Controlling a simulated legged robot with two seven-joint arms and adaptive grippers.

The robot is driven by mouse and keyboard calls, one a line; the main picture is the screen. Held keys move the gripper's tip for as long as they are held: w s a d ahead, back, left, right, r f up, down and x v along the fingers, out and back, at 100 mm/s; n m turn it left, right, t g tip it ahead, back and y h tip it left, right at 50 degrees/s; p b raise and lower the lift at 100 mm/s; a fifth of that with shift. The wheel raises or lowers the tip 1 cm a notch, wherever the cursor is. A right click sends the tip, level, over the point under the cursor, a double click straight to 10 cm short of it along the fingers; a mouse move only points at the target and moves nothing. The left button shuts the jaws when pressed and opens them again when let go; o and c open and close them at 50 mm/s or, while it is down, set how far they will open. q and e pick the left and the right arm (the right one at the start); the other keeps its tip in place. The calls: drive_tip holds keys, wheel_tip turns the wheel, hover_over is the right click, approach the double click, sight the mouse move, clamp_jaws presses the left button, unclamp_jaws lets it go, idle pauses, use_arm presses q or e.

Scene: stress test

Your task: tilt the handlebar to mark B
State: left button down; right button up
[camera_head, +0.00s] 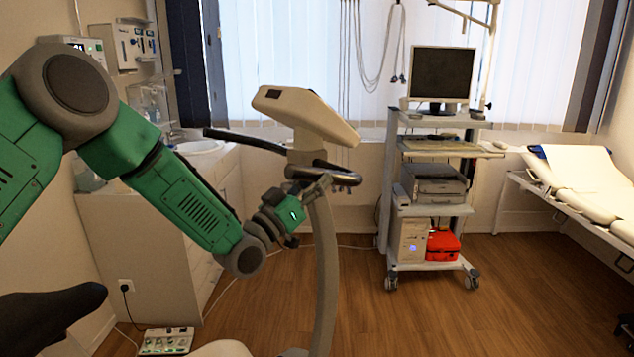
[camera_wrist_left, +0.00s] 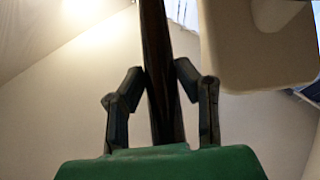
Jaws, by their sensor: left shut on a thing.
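The exercise bike's handlebar is a dark bar (camera_head: 240,138) below the beige console (camera_head: 300,112), in the middle of the head view. One end points left, and a curved grip (camera_head: 338,172) reaches right. My left gripper (camera_head: 316,177) is at the near side of the handlebar, under the console. In the left wrist view the dark bar (camera_wrist_left: 156,45) runs between the two fingers of the left gripper (camera_wrist_left: 160,76), which is shut on it. I cannot make out mark B in either view. My right gripper is not in view.
The bike's post (camera_head: 326,260) stands below the console, with a dark saddle (camera_head: 50,308) at lower left. A trolley (camera_head: 397,220) with monitor (camera_head: 442,74) stands behind to the right. An examination bed (camera_head: 585,185) is at far right. The wooden floor between is clear.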

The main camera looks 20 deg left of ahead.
use_arm(q)
drive_tip(key=c, duration=1.3)
unclamp_jaws()
drive_tip(key=shift+a+f, duration=0.1)
drive_tip(key=shift+a, duration=0.05)
drive_tip(key=shift+c, duration=0.2)
drive_tip(key=shift+o, duration=0.7)
drive_tip(key=shift+w+f, duration=0.1)
drive_tip(key=shift+w, duration=0.15)
drive_tip(key=shift+s+a, duration=0.1)
drive_tip(key=shift+s+a, duration=0.1)
drive_tip(key=shift+s, duration=0.1)
drive_tip(key=v, duration=1.1)
drive_tip(key=shift+f, duration=0.25)
drive_tip(key=shift+s+a, duration=0.1)
